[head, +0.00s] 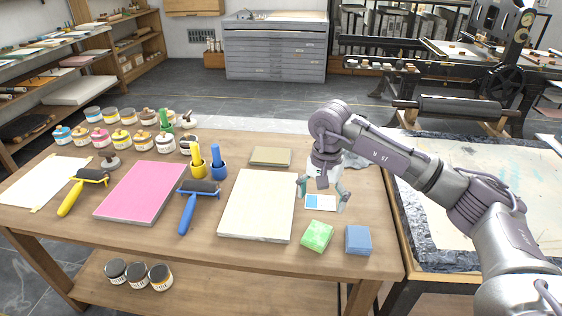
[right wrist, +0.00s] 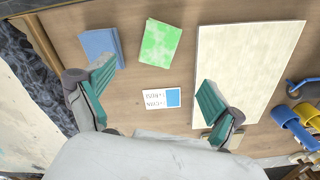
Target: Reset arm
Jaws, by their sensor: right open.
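My right gripper (head: 323,193) is open and empty above the right part of the wooden table, over a small white and blue card (head: 320,202). In the right wrist view its two teal-padded fingers (right wrist: 150,97) are spread wide, with the card (right wrist: 160,98) lying between them on the table below. The fingers look apart from the table, though the exact height is hard to tell. My right arm (head: 400,160) reaches in from the right edge. My left gripper does not show in either view.
A pale slab (head: 257,205) lies left of the card. A green sponge (head: 317,236) and a blue sponge (head: 358,240) lie in front. Yellow-handled (head: 82,190) and blue-handled (head: 196,204) rollers flank a pink slab (head: 143,192). Several ink jars stand behind. A stone-topped press bed (head: 440,235) borders the right.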

